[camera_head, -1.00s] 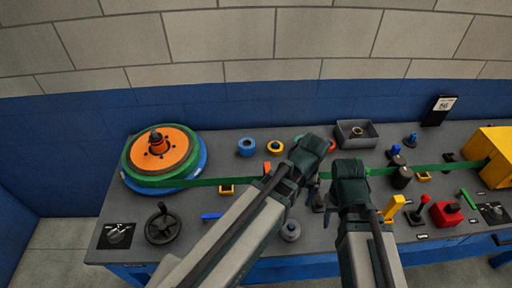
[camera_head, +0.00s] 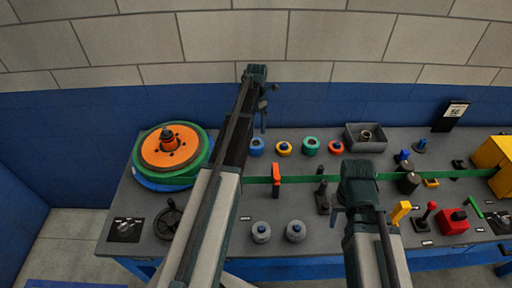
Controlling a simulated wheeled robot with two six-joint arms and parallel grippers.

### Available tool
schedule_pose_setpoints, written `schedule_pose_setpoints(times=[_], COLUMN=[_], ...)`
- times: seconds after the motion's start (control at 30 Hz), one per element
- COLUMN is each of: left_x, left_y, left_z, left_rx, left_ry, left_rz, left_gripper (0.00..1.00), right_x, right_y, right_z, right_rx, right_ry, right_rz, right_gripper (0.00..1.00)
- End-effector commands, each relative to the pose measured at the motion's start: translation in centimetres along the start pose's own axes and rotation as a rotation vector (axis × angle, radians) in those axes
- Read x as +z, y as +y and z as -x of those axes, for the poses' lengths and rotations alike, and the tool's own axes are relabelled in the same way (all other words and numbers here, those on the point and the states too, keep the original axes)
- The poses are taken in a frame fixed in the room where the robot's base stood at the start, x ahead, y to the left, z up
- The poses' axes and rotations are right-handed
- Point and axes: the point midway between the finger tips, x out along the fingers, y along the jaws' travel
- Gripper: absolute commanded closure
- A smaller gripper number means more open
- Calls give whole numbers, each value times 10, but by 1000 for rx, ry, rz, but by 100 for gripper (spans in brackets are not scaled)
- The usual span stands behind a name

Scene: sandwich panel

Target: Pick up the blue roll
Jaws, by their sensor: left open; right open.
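The blue roll (camera_head: 256,147) stands on the grey bench top, leftmost in a row of small rolls. It is a short ring with a dark centre. My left gripper (camera_head: 263,118) is just above and behind it in the picture, pointing down with its fingers open. I cannot tell how high it hangs; it looks apart from the roll and empty. My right gripper (camera_head: 340,212) is over the bench's middle right, well away from the blue roll. Its fingers are mostly hidden by its own wrist, but it appears open and empty.
Yellow (camera_head: 283,149), green (camera_head: 311,146) and orange (camera_head: 335,147) rolls stand right of the blue one. A grey bin (camera_head: 352,139) is beyond them. A green strip (camera_head: 298,180) runs from the large orange reel (camera_head: 163,151) to a yellow box (camera_head: 490,153). An orange upright (camera_head: 275,177) stands in front.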

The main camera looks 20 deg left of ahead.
Motion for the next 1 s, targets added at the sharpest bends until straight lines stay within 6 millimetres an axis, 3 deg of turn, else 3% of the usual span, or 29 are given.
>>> schedule_pose_setpoints(times=[0.27, 0.8, 1.0], left_x=[0, 0, 0], left_y=[1, 1, 1], left_z=[-7, -78, -88], left_rx=[0, 0, 0], left_ry=[-1, -1, -1], left_rz=[13, 10, 10], left_gripper=[0, 0, 0], right_x=[0, -4, -5], right_y=[-1, -7, -8], right_z=[-7, -77, -87], right_rx=[0, 0, 0], right_ry=[0, 0, 0], right_rz=[0, -2, -2], right_gripper=[50, 50, 50])
